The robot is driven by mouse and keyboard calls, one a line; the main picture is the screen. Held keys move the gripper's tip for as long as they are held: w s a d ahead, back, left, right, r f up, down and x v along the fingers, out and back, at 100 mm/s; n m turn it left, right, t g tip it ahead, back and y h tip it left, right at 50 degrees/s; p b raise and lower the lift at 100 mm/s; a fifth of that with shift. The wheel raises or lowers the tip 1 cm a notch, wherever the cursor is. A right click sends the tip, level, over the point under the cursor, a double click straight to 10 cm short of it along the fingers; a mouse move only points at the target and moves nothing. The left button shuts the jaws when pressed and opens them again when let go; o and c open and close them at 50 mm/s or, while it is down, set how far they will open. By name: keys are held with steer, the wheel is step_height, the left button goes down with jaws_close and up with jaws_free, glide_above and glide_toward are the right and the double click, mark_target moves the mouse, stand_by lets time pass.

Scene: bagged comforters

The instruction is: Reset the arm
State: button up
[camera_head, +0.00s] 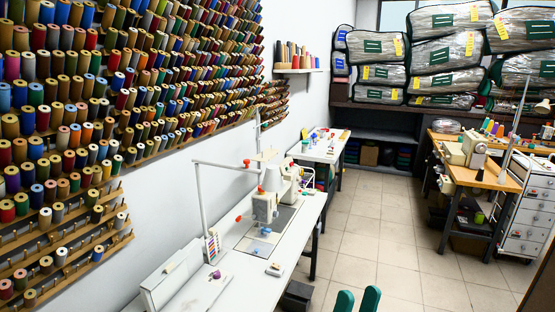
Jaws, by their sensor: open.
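My gripper (357,299) shows only as two teal fingertips at the bottom edge, right of the white sewing table. The fingers are apart, with bare floor visible between them and nothing held. The rest of my arm is out of the picture. Bagged comforters (443,52) in clear wrap with green and yellow labels are stacked on a dark high shelf (395,108) at the back, far from my gripper.
A long white table (225,291) with a sewing machine (264,206) runs along the left wall under racks of thread spools (70,90). A wooden sewing table (487,178) and white drawers (530,212) stand at right. The tiled floor (375,235) between is clear.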

steer(key=s+a+f+n+g+y, duration=0.1)
steer(key=s+a+f+n+y, duration=0.15)
steer(key=f+n+y, duration=0.75)
steer(key=s+a+f+n+g+y, duration=0.1)
steer(key=s+a+f+n+y, duration=0.15)
steer(key=f+n+y, duration=0.75)
steer(key=s+a+f+g+h, duration=0.1)
steer(key=s+a+f+g, duration=0.2)
steer(key=s+f, duration=0.6)
steer(key=s+a+f+g+h, duration=0.1)
steer(key=s+a+f+g, duration=0.3)
steer(key=s+f, duration=0.5)
steer(key=shift+f+g, duration=0.4)
steer(key=shift+g, duration=0.3)
steer(key=shift+d, duration=0.1)
steer(key=shift+c, duration=0.4)
steer(key=shift+c, duration=1)
steer(key=shift+w, duration=0.15)
